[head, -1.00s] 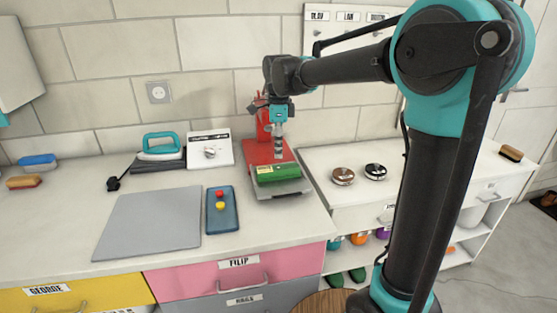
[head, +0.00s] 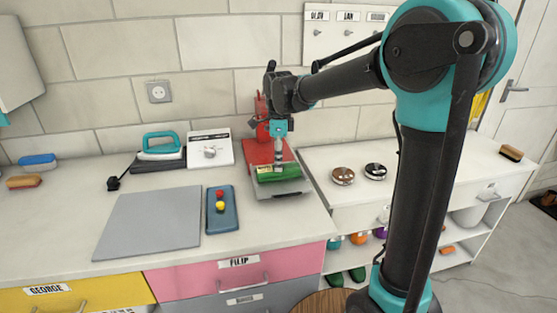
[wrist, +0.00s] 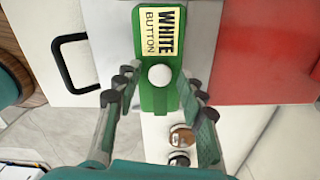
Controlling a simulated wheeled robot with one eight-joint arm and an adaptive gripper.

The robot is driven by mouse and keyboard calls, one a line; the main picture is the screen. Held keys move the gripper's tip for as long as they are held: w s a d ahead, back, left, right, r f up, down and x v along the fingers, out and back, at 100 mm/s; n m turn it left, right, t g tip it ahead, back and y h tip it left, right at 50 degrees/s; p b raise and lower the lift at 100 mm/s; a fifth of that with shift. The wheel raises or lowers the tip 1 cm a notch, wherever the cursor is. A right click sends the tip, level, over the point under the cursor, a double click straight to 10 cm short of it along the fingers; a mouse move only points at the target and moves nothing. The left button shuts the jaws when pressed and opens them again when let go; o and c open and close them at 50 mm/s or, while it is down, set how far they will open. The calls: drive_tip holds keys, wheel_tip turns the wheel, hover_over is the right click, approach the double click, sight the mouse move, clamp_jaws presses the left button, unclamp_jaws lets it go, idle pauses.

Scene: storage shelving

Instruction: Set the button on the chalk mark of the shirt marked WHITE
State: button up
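A green block-like item (wrist: 160,98) has a cream label reading WHITE BUTTON. A round white button (wrist: 160,75) sits on it beside the label. I cannot tell whether the green item is a shirt or a holder, and no chalk mark shows clearly. In the head view the green item (head: 266,176) lies on a grey plate in front of a red stand. My gripper (wrist: 158,84) is open, with its fingers apart on both sides of the button. In the head view my gripper (head: 279,167) is pointing down, low over the green item and partly hiding it.
The red stand (head: 258,152) rises close behind my gripper. A blue tray (head: 222,222) with red and yellow buttons lies to the left, next to a grey mat (head: 148,222). An iron (head: 160,145) and a white box (head: 210,157) stand behind. Two round tins (head: 343,176) are at right.

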wheel_tip(320, 180, up, 12)
drive_tip(key=shift+r, duration=0.15)
idle(0.7)
drive_tip(key=shift+c, duration=0.4)
idle(0.7)
